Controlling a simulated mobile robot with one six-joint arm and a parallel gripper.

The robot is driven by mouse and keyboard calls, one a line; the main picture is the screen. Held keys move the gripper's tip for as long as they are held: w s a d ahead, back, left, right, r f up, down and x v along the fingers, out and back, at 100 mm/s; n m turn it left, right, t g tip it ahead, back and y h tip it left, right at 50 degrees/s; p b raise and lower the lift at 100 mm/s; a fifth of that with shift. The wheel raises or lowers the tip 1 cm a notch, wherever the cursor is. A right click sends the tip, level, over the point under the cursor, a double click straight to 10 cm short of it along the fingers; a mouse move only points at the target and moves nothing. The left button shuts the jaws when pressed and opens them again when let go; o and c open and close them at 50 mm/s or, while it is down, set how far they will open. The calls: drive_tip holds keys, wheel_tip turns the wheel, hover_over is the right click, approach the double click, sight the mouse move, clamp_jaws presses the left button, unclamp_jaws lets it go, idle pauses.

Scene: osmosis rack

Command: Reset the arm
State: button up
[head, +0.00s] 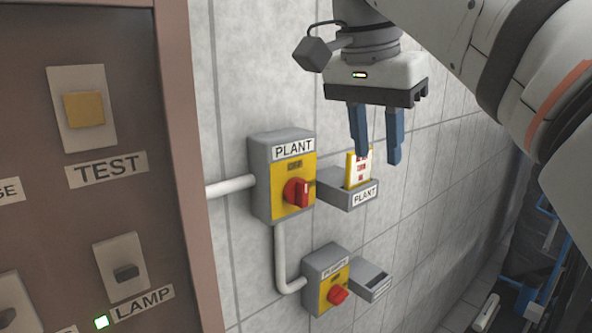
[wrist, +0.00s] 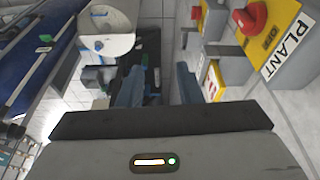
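My gripper (head: 376,140) hangs from my arm at the top right of the head view, its two blue fingers pointing down and apart with nothing between them. It is near the grey holder (head: 345,190) labelled PLANT, which has a yellow and white card (head: 357,168) standing in it. The left finger overlaps the card's top right in the picture; I cannot tell whether they touch. In the wrist view my gripper (wrist: 157,85) shows its fingers apart, with the yellow card (wrist: 213,80) just right of the right finger.
A PLANT switch box (head: 283,170) with a red knob (head: 297,193) is on the tiled wall, left of the holder. A second switch box (head: 327,280) with a slotted holder (head: 371,281) is below. A brown panel (head: 100,200) with TEST and LAMP controls fills the left.

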drive_tip(key=s+d+f+n+b, duration=0.1)
drive_tip(key=s+f+n+b, duration=0.1)
drive_tip(key=f, duration=1.2)
drive_tip(key=s+d+f+n+y+b, duration=0.1)
drive_tip(key=s+d+f+n+b, duration=0.1)
drive_tip(key=f, duration=1.2)
drive_tip(key=s+d+f+n+t+y+b, duration=0.1)
drive_tip(key=s+d+f+n+b, duration=0.1)
drive_tip(key=f, duration=1.2)
drive_tip(key=s+n+b, duration=0.1)
drive_tip(key=n, duration=0.1)
drive_tip(key=shift+f+n+b, duration=0.25)
drive_tip(key=shift+n+b, duration=0.05)
drive_tip(key=shift+n, duration=0.1)
